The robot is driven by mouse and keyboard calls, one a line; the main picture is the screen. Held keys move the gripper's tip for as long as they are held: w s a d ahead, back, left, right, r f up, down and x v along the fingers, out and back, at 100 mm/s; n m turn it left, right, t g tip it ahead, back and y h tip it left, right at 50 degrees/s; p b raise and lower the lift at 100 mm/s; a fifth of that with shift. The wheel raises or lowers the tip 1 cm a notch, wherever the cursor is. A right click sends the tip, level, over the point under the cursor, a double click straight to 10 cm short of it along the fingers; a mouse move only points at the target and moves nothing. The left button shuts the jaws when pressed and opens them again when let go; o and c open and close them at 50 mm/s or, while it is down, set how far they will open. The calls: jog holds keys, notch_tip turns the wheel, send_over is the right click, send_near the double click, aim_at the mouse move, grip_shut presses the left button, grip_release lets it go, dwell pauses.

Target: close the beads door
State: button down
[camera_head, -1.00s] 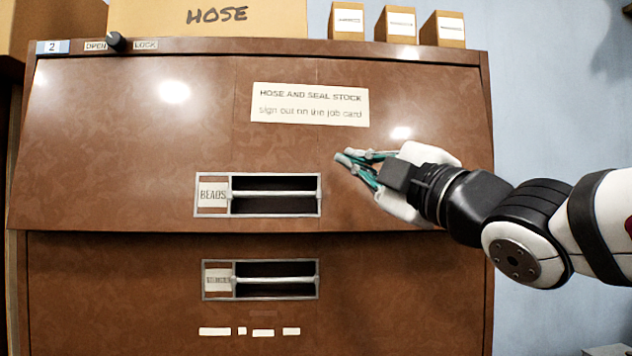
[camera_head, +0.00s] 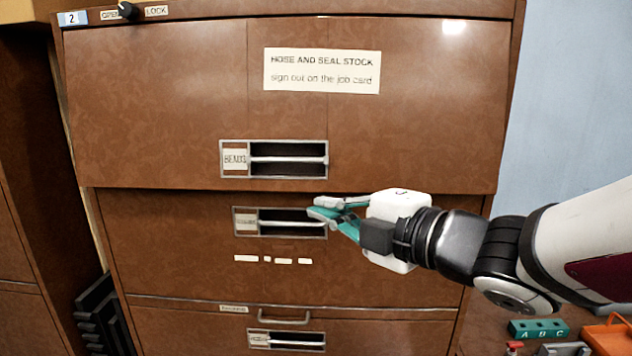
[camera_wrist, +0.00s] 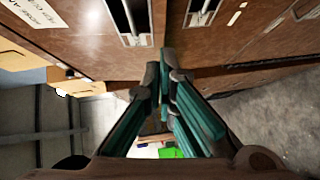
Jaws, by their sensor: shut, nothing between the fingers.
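The beads door (camera_head: 160,120) is the wide brown top panel of the cabinet, with a BEADS label and a recessed bar handle (camera_head: 288,159). Its lower edge stands out past the cabinet front, so it looks tilted outward, partly open. My gripper (camera_head: 316,208) is below that edge, at the right end of the second panel's handle (camera_head: 280,222) in the picture; whether it touches anything is unclear. Its teal fingers are shut and empty. In the wrist view, the fingertips (camera_wrist: 165,66) point toward the cabinet, and the beads door (camera_wrist: 85,38) is at upper left.
A black knob (camera_head: 127,11) sits between OPEN and LOCK labels on the top rail. A lower drawer (camera_head: 200,326) has a protruding handle.

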aim_at(296, 189)
jog(key=shift+w+d+p+x, duration=0.15)
jog(key=shift+w+d+x, duration=0.2)
jog(key=shift+x, duration=1.7)
jog(key=shift+w+d+p+x, duration=0.1)
jog(key=shift+w+d+x, duration=0.25)
jog(key=shift+x, duration=1.75)
jog(key=shift+w+d+p+x, duration=0.15)
jog(key=shift+w+d+x, duration=0.25)
jog(key=shift+x, duration=1.65)
jog(key=shift+f, duration=0.15)
jog(key=w+b, duration=0.1)
jog(key=b, duration=0.1)
jog(key=w+f+b, duration=0.1)
jog(key=b, duration=0.1)
jog(key=shift+w+n+t, duration=0.3)
jog(key=shift+w+t, duration=0.05)
jog(key=shift+t, duration=0.05)
jog(key=w+y+b, duration=0.1)
jog(key=b, duration=0.2)
jog(key=shift+w+d+f+n+t+b, duration=0.1)
jog(key=shift+w+f+n+t+b, duration=0.05)
jog(key=shift+w+n+t+b, duration=0.2)
jog(key=shift+w+n+b, duration=0.3)
jog(key=shift+n+b, duration=0.05)
jog(key=shift+b, duration=0.7)
jog(key=shift+d+r, duration=0.1)
jog(key=shift+r, duration=0.25)
